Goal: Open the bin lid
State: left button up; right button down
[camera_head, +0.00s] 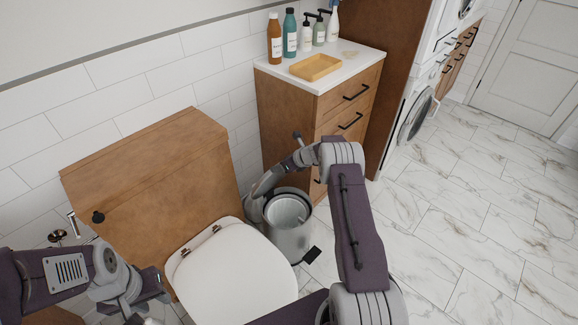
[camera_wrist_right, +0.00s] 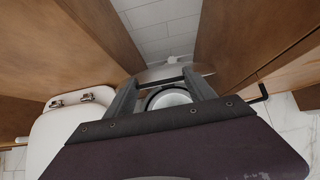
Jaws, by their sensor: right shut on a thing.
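The bin (camera_head: 290,241) is a grey metal cylinder on the floor, between the toilet and the wooden cabinet. Its round mouth is uncovered, and I see into it; the pale opening also shows in the right wrist view (camera_wrist_right: 168,101). A grey curved piece, which looks like the raised lid (camera_head: 252,208), stands at the bin's left back edge, partly hidden by my right arm. My right gripper (camera_wrist_right: 161,82) is over the back of the bin, shut on what looks like the lid. My left gripper (camera_head: 143,315) is low at the left, near the toilet, its fingertips unclear.
The white toilet seat lid (camera_head: 235,275) is closed, left of the bin. The wooden cabinet (camera_head: 285,120) stands behind the bin, with bottles and a yellow tray (camera_head: 316,67) on top. A black pedal (camera_head: 312,254) is at the bin's front. The marble floor is clear at right.

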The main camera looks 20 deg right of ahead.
jog(key=shift+w+a+r+p, duration=0.2)
jog(key=shift+w, duration=0.35)
jog(key=shift+w+a+r+p, duration=0.15)
jog(key=shift+w+a+r, duration=0.1)
jog(key=shift+w, duration=0.3)
jog(key=shift+w+a+r+p, duration=0.15)
jog(key=shift+w+r+p, duration=0.05)
jog(key=shift+w, duration=0.35)
jog(key=shift+c, duration=1.6)
grip_release()
jog(key=shift+s, duration=0.1)
